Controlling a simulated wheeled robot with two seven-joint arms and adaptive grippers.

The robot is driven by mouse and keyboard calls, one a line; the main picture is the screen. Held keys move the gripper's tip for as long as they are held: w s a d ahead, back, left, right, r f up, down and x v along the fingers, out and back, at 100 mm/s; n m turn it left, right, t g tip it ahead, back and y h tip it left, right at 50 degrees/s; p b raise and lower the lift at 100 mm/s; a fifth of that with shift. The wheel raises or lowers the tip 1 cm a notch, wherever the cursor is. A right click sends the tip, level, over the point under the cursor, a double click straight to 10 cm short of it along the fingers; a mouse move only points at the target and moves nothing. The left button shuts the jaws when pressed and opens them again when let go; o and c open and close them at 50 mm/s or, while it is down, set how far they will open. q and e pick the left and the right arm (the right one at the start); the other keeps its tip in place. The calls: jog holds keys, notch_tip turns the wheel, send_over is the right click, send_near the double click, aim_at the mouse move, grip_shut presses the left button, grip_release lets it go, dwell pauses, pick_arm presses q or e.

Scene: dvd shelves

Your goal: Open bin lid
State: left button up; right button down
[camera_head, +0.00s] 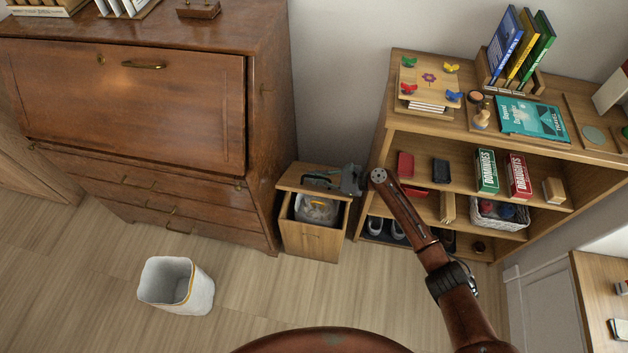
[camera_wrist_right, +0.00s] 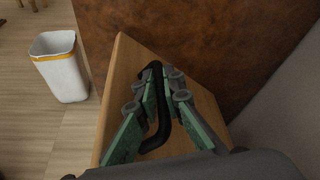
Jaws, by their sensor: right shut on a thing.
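The wooden bin (camera_head: 313,244) stands on the floor between the desk and the shelf in the head view. Its lid (camera_head: 294,171) is raised at the back, and the opening shows a pale bag (camera_head: 316,209) inside. My right gripper (camera_head: 312,180) is over the lid. In the right wrist view, the green-padded fingers of my right gripper (camera_wrist_right: 160,82) are shut on the black curved handle (camera_wrist_right: 164,118) of the wooden lid (camera_wrist_right: 126,72). The fingers hide part of the handle. My left gripper is not in view.
A brown wooden desk (camera_head: 130,100) stands close on the left of the bin, and a shelf unit (camera_head: 385,125) close on the right. A white wastebasket (camera_head: 180,290) stands on the floor to the front left. The floor in front of the bin is clear.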

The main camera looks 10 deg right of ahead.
dwell(0.3)
jog(key=c, duration=2.3)
grip_release()
jog(key=shift+r, duration=0.1)
notch_tip(320, 180, up, 10)
jog(key=shift+f, duration=0.1)
